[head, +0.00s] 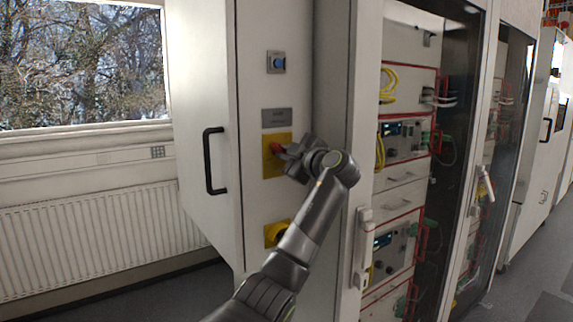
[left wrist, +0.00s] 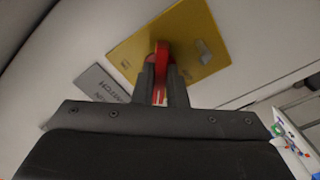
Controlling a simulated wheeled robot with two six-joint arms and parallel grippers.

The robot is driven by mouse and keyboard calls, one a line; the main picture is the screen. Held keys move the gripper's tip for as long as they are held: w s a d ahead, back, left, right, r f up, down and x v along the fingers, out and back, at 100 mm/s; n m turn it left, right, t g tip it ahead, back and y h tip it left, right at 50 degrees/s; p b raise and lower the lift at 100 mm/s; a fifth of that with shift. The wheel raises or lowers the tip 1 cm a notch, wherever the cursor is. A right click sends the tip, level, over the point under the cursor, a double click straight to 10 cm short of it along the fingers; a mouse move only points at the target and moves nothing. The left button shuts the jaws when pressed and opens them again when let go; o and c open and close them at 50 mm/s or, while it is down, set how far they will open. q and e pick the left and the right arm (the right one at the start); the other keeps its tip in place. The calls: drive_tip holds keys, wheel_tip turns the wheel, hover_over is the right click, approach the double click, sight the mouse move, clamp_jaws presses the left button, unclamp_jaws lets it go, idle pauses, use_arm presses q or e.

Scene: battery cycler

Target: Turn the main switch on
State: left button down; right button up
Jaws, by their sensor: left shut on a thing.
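The main switch has a red handle (head: 276,148) on a yellow plate (head: 271,168), set in the narrow side panel of the white cabinet in the head view. My left gripper (head: 281,150) is at the plate, shut on the red handle. In the left wrist view the red handle (left wrist: 161,62) sits between the two dark fingers of the left gripper (left wrist: 162,85), in front of the yellow plate (left wrist: 195,40). The fingers hide part of the handle. My right gripper is not in view.
A grey label plate (head: 276,117) and a blue button (head: 277,62) are above the switch. A second yellow plate (head: 272,234) is below, partly behind my arm. A black door handle (head: 214,161) is to the left. Glass-fronted racks (head: 405,175) stand to the right.

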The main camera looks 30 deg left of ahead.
use_arm(q)
drive_tip(key=m+b, duration=0.1)
drive_tip(key=m, duration=0.3)
drive_tip(key=shift+f+m+b, duration=0.15)
drive_tip(key=shift+m+b, duration=0.15)
drive_tip(key=shift+m, duration=0.1)
drive_tip(key=m, duration=0.5)
drive_tip(key=shift+b, duration=0.35)
drive_tip(key=shift+m, duration=0.4)
drive_tip(key=c, duration=1.5)
unclamp_jaws()
drive_tip(key=shift+o, duration=0.2)
